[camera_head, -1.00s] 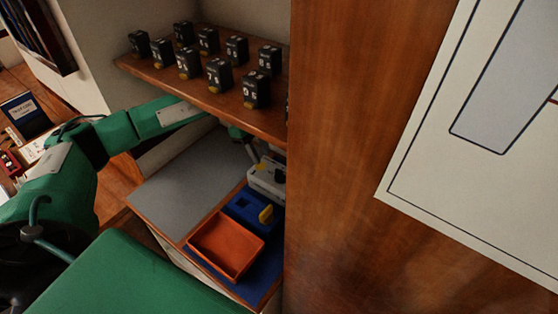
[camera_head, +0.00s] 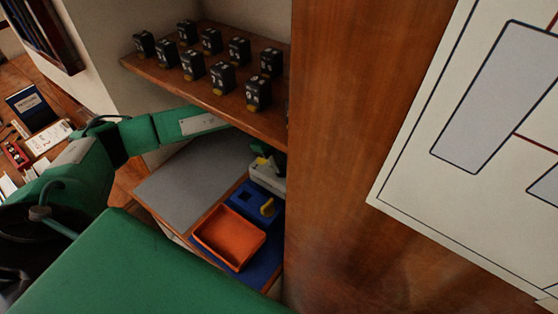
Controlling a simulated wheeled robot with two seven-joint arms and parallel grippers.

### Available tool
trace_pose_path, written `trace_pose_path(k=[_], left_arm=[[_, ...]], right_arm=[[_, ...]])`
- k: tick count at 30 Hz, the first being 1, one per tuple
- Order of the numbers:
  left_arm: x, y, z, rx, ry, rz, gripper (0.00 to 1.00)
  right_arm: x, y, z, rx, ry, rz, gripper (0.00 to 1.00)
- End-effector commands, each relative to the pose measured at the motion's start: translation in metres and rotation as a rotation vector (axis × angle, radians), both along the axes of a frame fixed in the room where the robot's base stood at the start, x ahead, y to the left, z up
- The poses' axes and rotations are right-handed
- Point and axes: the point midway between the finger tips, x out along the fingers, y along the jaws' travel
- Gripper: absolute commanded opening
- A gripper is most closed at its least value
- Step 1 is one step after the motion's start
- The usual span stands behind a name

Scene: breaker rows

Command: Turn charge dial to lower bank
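A grey-white device (camera_head: 268,178) stands at the right end of the lower surface, partly cut off by the wooden panel. A blue block (camera_head: 246,200) with a dark square recess and a yellow knob-like piece (camera_head: 267,208) sits in front of it. I cannot tell which part is the charge dial or how it is set. My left arm reaches in from the left under the shelf. My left gripper (camera_head: 261,155) seems to be at the device's back end, small and partly hidden by the shelf; its finger opening cannot be made out. My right gripper is not in view.
An orange tray (camera_head: 228,238), looking empty, stands in front of the blue block. A grey mat (camera_head: 185,185) lies clear to the left. Several black battery-like blocks stand on the wooden shelf (camera_head: 160,80) above. A tall wooden panel (camera_head: 335,160) closes off the right.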

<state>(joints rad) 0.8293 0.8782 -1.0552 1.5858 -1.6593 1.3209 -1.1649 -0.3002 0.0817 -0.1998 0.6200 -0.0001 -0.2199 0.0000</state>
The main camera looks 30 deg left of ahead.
Motion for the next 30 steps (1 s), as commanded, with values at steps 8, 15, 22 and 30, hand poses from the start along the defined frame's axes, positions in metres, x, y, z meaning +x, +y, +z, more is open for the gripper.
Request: trace_pose_path(k=[8, 15, 22, 30], left_arm=[[0.0, 0.0, 0.0, 0.0, 0.0, 0.002, 0.0], [-0.001, 0.001, -0.001, 0.0, -0.002, 0.054, 0.0], [-0.003, 0.001, -0.004, 0.0, -0.002, 0.199, 0.0], [-0.005, 0.0, -0.004, -0.001, -0.004, 0.449, 0.0]], right_arm=[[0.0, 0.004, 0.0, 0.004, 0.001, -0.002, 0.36], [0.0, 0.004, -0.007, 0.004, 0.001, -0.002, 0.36], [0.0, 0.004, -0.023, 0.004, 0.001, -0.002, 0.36], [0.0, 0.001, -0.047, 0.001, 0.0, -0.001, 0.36]])
